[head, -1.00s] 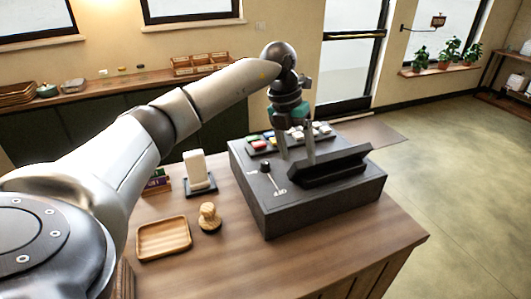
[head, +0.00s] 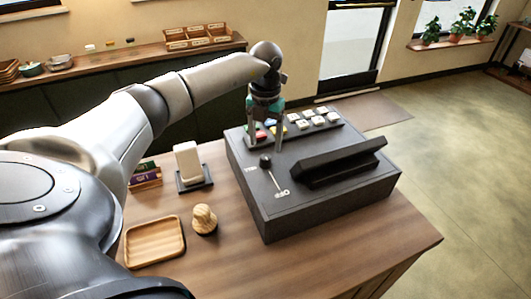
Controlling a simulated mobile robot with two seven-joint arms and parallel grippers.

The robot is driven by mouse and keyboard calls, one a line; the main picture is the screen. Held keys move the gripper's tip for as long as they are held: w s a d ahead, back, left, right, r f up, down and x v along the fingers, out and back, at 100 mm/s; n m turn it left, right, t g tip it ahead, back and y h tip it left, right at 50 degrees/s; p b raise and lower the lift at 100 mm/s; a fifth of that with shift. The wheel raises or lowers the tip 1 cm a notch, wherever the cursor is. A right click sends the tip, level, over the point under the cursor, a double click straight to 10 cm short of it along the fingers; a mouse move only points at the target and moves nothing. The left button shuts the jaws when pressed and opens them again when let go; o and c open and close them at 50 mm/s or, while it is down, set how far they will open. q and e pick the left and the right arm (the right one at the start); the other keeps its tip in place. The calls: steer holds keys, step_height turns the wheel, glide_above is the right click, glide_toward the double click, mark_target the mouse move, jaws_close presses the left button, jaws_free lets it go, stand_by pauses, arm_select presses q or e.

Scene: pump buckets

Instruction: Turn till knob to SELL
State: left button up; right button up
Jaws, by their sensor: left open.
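The dark grey till (head: 310,208) stands on the wooden counter, with rows of coloured and white keys (head: 303,122) at its back. The till knob (head: 265,161) is a small black knob on the till's left top, with a pale line running from it toward lettering at the front; the lettering is too small to read surely. My left gripper (head: 265,148) points down over the till's left part, its two fingers apart, just behind the knob and near the coloured keys. I cannot tell whether a finger touches anything. My right gripper is not in view.
A wooden tray (head: 128,262), a wooden stamp-like piece (head: 204,220) and a white card stand (head: 188,163) sit left of the till. A dark raised bar (head: 340,165) slopes up on the till right of the knob. The counter (head: 350,248) is clear in front.

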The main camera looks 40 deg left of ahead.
mark_target(266, 156)
arm_select(q)
step_height(266, 156, down, 5)
steer(key=shift+f, duration=0.15)
jaws_close()
stand_by(0.7)
